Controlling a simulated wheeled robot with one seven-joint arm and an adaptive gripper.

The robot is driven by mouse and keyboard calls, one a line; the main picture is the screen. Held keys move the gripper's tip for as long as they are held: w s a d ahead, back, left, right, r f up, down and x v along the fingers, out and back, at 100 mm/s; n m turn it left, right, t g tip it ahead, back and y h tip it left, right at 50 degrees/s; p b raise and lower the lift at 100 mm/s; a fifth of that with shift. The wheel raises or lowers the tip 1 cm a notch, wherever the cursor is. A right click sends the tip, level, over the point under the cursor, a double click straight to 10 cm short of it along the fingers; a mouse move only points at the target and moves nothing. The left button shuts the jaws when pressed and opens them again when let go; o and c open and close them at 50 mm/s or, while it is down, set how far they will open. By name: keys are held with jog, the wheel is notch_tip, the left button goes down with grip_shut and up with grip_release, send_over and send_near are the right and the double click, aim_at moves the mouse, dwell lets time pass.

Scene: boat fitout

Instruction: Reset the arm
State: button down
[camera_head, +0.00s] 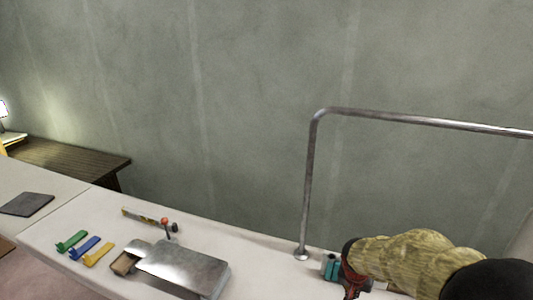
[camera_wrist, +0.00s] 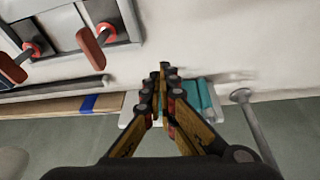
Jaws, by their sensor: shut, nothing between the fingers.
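My gripper (camera_wrist: 164,75) is in the middle of the wrist view, its two dark and yellow fingers together with nothing between them. In the head view my gripper (camera_head: 352,284) is at the bottom right, low over the white counter, and its fingertips are hard to make out. A teal object (camera_head: 329,266) is just left of it there. The teal object (camera_wrist: 199,98) also shows right beside the fingers in the wrist view; I cannot tell whether they touch.
A metal rail (camera_head: 309,180) rises from the white counter (camera_head: 250,250) close to my gripper. A metal box (camera_head: 185,265), a red-tipped lever (camera_head: 165,224) and green (camera_head: 71,241), blue (camera_head: 85,248) and yellow (camera_head: 98,255) pieces lie left. Panel with red handles (camera_wrist: 112,45) shows upper left.

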jog(key=s+a+r+n+t+y, duration=0.1)
jog(key=s+a+r+n, duration=0.2)
jog(key=s+r, duration=0.7)
jog(key=s+a+r+n+t+y, duration=0.1)
jog(key=s+a+r+n, duration=0.2)
jog(key=s+a+r, duration=0.4)
jog(key=s+r, duration=0.4)
jog(key=r, duration=0.1)
jog(key=shift+s+a+r+t, duration=0.25)
jog(key=shift+s+a+t, duration=0.05)
jog(key=shift+t, duration=0.1)
